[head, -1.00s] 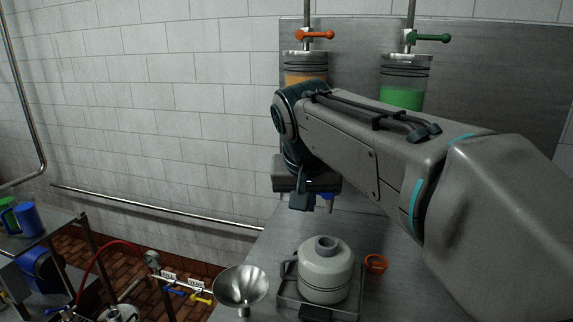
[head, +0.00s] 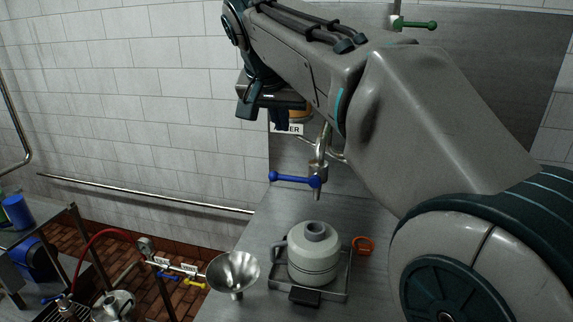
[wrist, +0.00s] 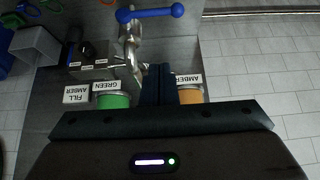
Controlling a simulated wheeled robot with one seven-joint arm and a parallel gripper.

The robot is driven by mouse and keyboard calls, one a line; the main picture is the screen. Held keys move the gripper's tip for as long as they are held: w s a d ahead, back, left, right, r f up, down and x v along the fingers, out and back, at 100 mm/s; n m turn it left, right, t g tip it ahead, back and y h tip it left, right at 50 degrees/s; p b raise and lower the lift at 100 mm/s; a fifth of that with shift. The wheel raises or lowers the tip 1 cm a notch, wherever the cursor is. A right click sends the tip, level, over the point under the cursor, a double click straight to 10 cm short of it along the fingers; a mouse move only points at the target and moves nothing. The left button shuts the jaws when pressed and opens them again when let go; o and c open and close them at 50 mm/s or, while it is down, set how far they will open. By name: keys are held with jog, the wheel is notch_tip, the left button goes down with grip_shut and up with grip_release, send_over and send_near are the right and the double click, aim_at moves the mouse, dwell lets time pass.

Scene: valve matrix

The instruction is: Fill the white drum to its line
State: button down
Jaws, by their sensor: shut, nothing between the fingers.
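The white drum (head: 313,262), with an open neck on top, stands upright in a shallow metal tray (head: 335,295) on the steel bench. A spout with a blue valve handle (head: 292,179) hangs above it; the handle lies roughly crosswise. It also shows in the wrist view (wrist: 150,14). The amber tank (wrist: 190,95) and green tank (wrist: 115,101) show in the wrist view, with name labels. My gripper (head: 281,124) is shut and empty, above the blue handle and apart from it. Its fingers (wrist: 157,75) are together in the wrist view. The liquid level inside the drum is not visible.
A metal funnel (head: 233,271) is left of the drum and an orange ring (head: 363,245) right of it. A green valve handle (head: 418,25) is at top right. A "FILL AMBER" sign (wrist: 89,96) shows in the wrist view. My arm hides much of the back panel.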

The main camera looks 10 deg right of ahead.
jog(key=p, duration=0.1)
send_over(287, 179)
jog(key=f, duration=0.8)
jog(key=shift+w+d+f, duration=0.1)
jog(key=shift+w+d, duration=0.05)
jog(key=shift+w, duration=0.1)
jog(key=shift+s+f+p, duration=0.25)
jog(key=shift+f+p, duration=0.05)
jog(key=shift+f, duration=0.7)
jog(key=shift+s+a+f, duration=0.1)
jog(key=shift+a+f, duration=0.05)
jog(key=shift+f, duration=0.3)
jog(key=shift+s+a+f, duration=0.1)
jog(key=shift+f, duration=0.3)
